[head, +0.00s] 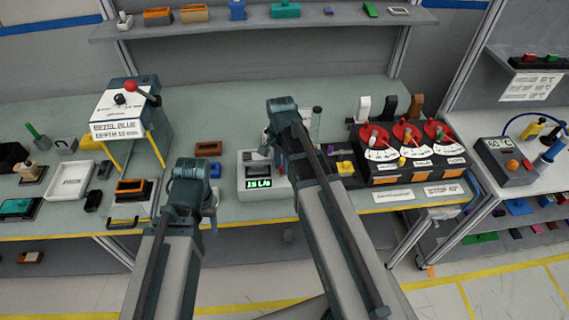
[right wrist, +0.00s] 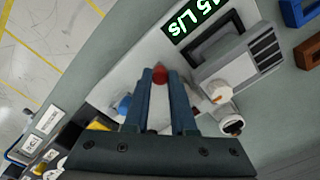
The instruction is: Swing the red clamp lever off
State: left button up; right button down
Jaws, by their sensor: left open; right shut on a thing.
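The white tester (head: 256,183) with a green-lit display stands on the bench, partly behind my right arm. In the right wrist view the tester (right wrist: 240,60) fills the upper middle. A red knob end (right wrist: 159,74), which looks like that of the clamp lever, sits between the fingertips of my right gripper (right wrist: 160,78). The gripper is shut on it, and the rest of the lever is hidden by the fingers. In the head view my right wrist hides its fingertips. My left gripper (head: 211,208) is open and empty near the bench's front edge, left of the tester.
A blue-and-white press (head: 130,110) with a red-ball handle stands at left. A black box with several red dials (head: 405,150) stands right of my right arm. A brown block (head: 208,149) lies behind my left gripper. In the wrist view, a white-orange knob (right wrist: 218,91) is close beside the fingers.

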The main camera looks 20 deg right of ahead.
jog(key=shift+a+m, duration=0.3)
jog(key=shift+m, duration=0.3)
jog(key=c, duration=0.7)
grip_release()
jog(key=shift+c, duration=0.2)
jog(key=shift+r, duration=0.1)
notch_tip(320, 180, up, 14)
jog(key=p, duration=1.4)
jog(key=shift+f, duration=0.2)
